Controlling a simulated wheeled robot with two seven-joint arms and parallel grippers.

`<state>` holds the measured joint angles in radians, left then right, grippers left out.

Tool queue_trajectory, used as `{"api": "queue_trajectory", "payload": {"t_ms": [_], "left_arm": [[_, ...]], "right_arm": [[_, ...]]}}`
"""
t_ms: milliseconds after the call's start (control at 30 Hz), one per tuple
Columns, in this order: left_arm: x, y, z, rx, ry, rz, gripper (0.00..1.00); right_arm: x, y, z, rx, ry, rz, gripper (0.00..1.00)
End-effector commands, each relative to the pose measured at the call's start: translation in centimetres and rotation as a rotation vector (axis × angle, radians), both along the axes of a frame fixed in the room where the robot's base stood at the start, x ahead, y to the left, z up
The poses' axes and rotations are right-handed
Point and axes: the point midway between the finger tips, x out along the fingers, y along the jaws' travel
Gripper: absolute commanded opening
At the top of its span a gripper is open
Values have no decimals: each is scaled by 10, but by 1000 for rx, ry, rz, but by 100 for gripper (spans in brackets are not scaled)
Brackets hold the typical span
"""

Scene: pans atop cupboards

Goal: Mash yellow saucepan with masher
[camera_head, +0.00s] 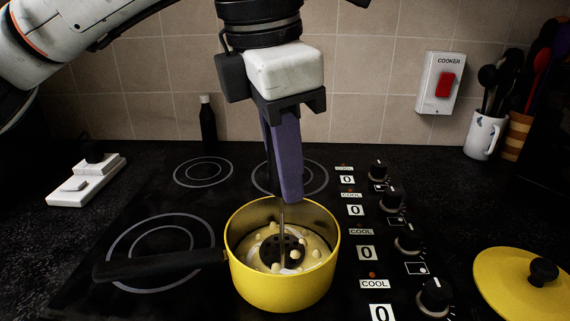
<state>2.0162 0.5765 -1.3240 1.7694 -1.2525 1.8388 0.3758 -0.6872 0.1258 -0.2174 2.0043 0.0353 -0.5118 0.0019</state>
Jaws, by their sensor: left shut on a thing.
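The yellow saucepan (283,289) stands on the black hob, with its black handle (160,265) pointing left. Pale lumps and a pale mash lie inside it. My left gripper (285,112) is above the pan, shut on the purple handle of the masher (287,160). The masher is nearly upright, with its thin metal shaft reaching down into the pan. Its dark round head (283,250) is inside the pan among the lumps. Whether the head touches the pan's bottom cannot be told. My right gripper is not in view.
The yellow lid (510,290) with a black knob lies on the worktop at the right. Knobs (408,238) line the hob's right side. A dark bottle (208,124), a white socket (87,180) and a mug of utensils (483,136) stand further back.

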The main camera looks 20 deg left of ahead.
Motion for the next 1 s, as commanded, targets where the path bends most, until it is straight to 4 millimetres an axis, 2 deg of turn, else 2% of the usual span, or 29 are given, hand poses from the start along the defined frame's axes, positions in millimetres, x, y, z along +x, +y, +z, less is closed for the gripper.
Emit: {"api": "queue_trajectory", "payload": {"t_ms": [567,1000], "left_arm": [[0,0,-25,0,0,0,0],[0,0,-21,0,0,0,0]], "right_arm": [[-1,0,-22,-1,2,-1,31],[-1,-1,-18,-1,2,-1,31]]}}
